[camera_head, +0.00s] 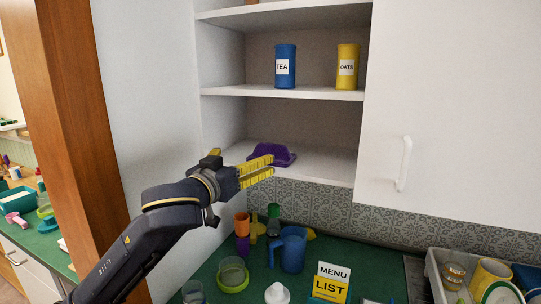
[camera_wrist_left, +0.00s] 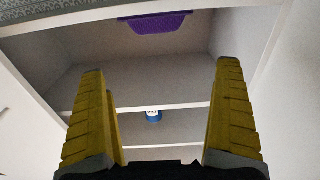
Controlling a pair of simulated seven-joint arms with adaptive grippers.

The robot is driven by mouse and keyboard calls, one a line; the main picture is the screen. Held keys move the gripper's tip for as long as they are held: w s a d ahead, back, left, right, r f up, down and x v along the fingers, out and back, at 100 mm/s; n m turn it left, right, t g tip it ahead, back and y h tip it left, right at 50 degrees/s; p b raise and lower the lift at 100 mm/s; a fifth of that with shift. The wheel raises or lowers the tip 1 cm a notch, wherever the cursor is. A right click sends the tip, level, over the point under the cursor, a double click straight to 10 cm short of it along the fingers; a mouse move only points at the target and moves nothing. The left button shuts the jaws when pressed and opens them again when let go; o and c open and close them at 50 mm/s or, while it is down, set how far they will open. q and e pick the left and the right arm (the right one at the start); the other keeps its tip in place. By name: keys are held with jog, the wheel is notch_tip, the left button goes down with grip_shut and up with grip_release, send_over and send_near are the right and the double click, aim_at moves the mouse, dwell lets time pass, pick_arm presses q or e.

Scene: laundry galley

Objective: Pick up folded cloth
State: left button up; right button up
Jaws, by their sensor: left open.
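A purple item (camera_head: 286,153) lies on the lowest shelf of the open cupboard, partly hidden behind my left gripper (camera_head: 271,166). It also shows at the top edge of the left wrist view (camera_wrist_left: 155,23), where its surface looks ribbed or perforated. I cannot tell for sure whether it is the folded cloth; no other cloth shows clearly. My left gripper is open and empty, with its yellow fingers at the front of the lowest shelf, apart from the purple item. My right gripper is in neither view.
A blue TEA canister (camera_head: 285,68) and a yellow OATS canister (camera_head: 347,68) stand on the shelf (camera_head: 230,90) above. A cupboard door (camera_head: 455,110) is at the right. Below, the green counter holds a blue jug (camera_head: 292,250), cups, a menu sign (camera_head: 331,283) and a dish rack (camera_head: 436,275).

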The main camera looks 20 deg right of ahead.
aim_at(270, 146)
pick_arm(q)
jog(key=x, duration=0.6)
jog(key=f+x, duration=0.1)
jog(key=x, duration=1)
jog(key=shift+w+d+f, duration=0.1)
jog(key=shift+d+f, duration=0.1)
jog(key=shift+d, duration=0.15)
jog(key=c, duration=0.9)
